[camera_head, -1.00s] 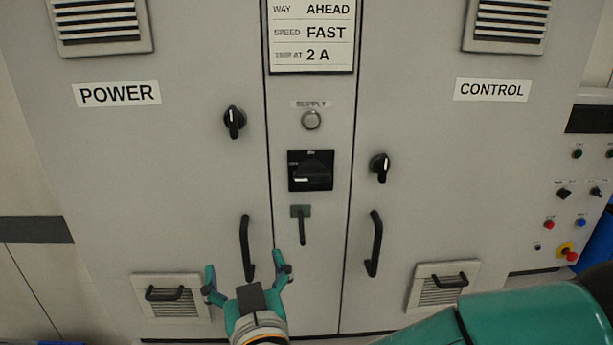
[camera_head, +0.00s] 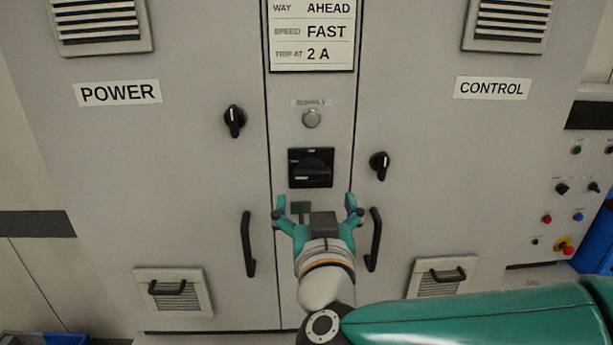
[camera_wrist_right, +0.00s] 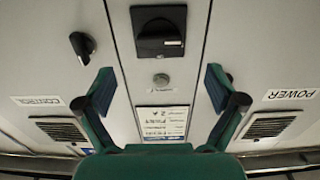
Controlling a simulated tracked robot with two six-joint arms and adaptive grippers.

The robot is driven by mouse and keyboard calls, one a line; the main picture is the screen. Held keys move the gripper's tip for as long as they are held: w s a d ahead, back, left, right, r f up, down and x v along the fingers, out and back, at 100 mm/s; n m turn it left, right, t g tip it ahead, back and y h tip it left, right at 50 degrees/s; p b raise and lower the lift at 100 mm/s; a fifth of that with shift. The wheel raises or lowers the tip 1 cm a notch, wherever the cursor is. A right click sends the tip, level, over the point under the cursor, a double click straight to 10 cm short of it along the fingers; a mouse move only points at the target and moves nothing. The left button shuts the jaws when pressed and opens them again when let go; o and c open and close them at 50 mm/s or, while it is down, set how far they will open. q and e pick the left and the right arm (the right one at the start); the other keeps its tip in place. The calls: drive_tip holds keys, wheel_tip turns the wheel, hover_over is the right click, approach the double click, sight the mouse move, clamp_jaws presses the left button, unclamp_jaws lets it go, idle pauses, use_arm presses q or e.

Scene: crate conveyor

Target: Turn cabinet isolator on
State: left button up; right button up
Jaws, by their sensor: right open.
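The cabinet isolator (camera_head: 311,168) is a black square plate with a thick black rotary handle. It sits on the narrow middle panel below the round supply lamp. Its handle lies roughly horizontal; the markings are too small to read. My right gripper (camera_head: 316,203) is open and empty, just below the isolator in the head view, its fingers spread wider than the plate. In the right wrist view the isolator (camera_wrist_right: 160,32) appears upside down, beyond the open fingers (camera_wrist_right: 160,78). No contact is visible. My left gripper is not in view.
The supply lamp (camera_head: 311,118) is above the isolator. Black knobs (camera_head: 234,120) (camera_head: 380,165) and door handles (camera_head: 248,244) (camera_head: 374,240) flank it. Push buttons (camera_head: 547,219) are at the far right.

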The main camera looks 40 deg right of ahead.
sight(312, 177)
drive_tip(key=p+x, duration=0.1)
drive_tip(key=x, duration=0.7)
drive_tip(key=shift+w+d, duration=0.15)
drive_tip(key=shift+w, duration=0.15)
